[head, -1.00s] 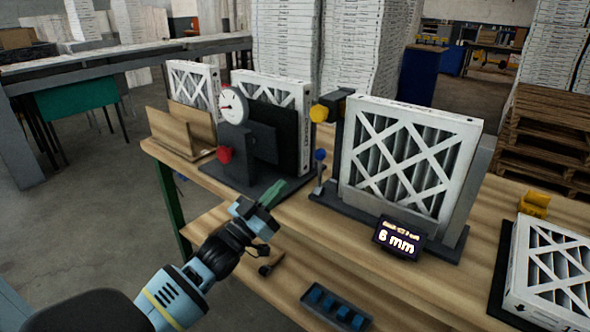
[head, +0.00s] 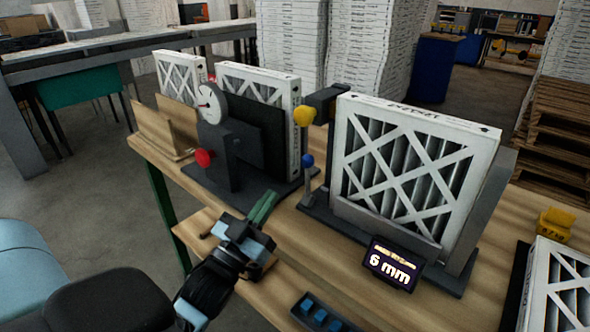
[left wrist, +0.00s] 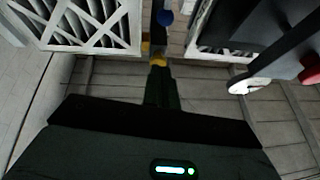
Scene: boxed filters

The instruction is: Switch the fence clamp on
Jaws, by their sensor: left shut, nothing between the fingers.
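A fence fixture on the bench has a short upright lever with a blue knob (head: 307,160) at its left end and a yellow knob (head: 303,116) on a dark block above. Which of these is the fence clamp's control, I cannot tell. A white-framed filter (head: 412,170) stands upright in the fixture, behind a small display (head: 392,264) reading 6 mm. My left gripper (head: 264,206) is shut and empty, its green fingers in front of and left of the blue knob, apart from it. The left wrist view shows the blue knob (left wrist: 165,18) beyond the fingers. My right gripper is out of view.
Left of the lever stands a dial gauge (head: 211,103) with a red knob (head: 204,158) on a dark stand, with filters behind it. A tray of blue pieces (head: 322,313) lies at the front. A yellow holder (head: 555,225) and another filter (head: 558,290) are at right.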

